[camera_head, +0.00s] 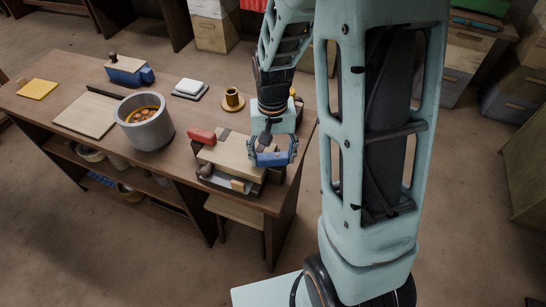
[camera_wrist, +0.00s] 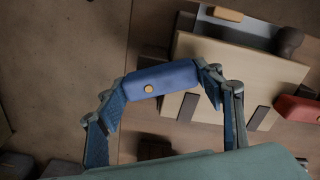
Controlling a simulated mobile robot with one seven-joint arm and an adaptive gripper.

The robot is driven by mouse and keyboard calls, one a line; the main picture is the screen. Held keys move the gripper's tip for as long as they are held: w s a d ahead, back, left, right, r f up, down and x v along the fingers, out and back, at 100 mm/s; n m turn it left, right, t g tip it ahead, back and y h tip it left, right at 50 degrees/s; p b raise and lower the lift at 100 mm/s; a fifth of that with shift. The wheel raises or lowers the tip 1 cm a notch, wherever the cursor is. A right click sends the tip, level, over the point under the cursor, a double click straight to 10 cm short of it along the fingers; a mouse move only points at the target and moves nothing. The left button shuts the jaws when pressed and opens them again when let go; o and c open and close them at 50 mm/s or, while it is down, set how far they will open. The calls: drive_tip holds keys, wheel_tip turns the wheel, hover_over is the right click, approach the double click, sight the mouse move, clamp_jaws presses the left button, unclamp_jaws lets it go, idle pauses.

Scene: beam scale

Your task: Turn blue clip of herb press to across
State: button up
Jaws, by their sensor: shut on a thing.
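The herb press (camera_head: 225,157) is a pale wooden board on a dark base near the right end of the workbench. Its blue clip (camera_head: 272,158) is at the board's right edge. In the wrist view the blue clip (camera_wrist: 165,80) has a brass pivot dot and lies at the board's left edge, its long side tilted slightly. My gripper (camera_wrist: 160,84) is shut on the blue clip, one finger at each end. A red clip (camera_head: 201,135) sits at the opposite edge and also shows in the wrist view (camera_wrist: 298,110). The fingers hide the clip's ends.
A grey pot (camera_head: 146,128) with round brown things stands left of the press. A brass cup (camera_head: 232,98), a white-topped block (camera_head: 190,87), a blue box with a knob (camera_head: 126,70) and a yellow pad (camera_head: 37,89) stand farther off. The bench edge is close to the press.

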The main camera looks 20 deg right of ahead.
sight(273, 154)
drive_tip(key=m, duration=0.5)
drive_tip(key=shift+w+d, duration=0.1)
drive_tip(key=shift+w, duration=0.15)
idle(0.5)
drive_tip(key=o, duration=1.2)
drive_tip(key=shift+c, duration=0.2)
drive_tip(key=shift+r, duration=0.1)
wheel_tip(273, 154, up, 12)
